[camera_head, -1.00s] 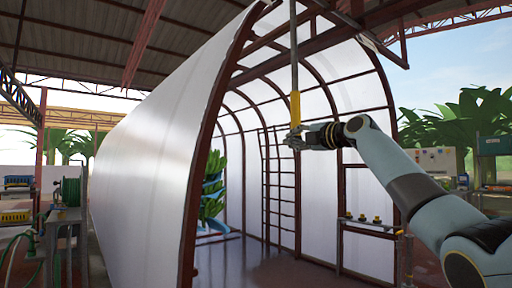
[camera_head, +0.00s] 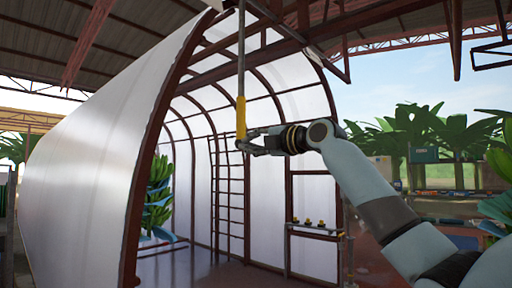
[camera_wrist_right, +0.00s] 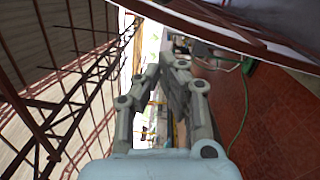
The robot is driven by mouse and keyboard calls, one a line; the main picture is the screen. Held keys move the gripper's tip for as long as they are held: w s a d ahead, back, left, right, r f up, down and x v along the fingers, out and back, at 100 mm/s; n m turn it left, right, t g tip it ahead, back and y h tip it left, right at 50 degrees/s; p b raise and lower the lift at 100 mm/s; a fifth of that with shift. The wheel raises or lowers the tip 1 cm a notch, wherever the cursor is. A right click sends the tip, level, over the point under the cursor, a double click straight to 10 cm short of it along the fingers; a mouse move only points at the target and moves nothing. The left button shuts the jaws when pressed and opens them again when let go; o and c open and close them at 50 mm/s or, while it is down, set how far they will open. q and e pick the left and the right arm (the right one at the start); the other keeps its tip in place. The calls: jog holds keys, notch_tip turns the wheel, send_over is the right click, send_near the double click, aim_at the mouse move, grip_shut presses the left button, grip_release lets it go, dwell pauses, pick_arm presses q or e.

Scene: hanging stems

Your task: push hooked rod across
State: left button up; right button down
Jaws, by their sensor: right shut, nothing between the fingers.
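The hooked rod (camera_head: 240,75) hangs nearly upright from above in the head view, a thin grey shaft with a yellow grip (camera_head: 241,117) at its lower end. Its top runs out of the picture, so the hook is hidden. My right gripper (camera_head: 244,146) is shut and empty at the lower end of the yellow grip. It looks beside or touching the grip; I cannot tell which. The right gripper's fingers also show in the right wrist view (camera_wrist_right: 168,66), where I cannot make out the rod clearly. My left gripper is not in view.
A white arched tunnel (camera_head: 90,170) with dark red ribs stands behind the rod. A green bunch with blue sheets (camera_head: 158,195) hangs inside it. A ladder-like frame (camera_head: 229,195) and a rail with yellow-topped knobs (camera_head: 315,229) stand near its right wall. Red beams cross overhead.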

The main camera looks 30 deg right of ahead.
jog(key=v, duration=0.2)
jog(key=shift+s+a+r, duration=0.15)
jog(key=shift+s, duration=0.25)
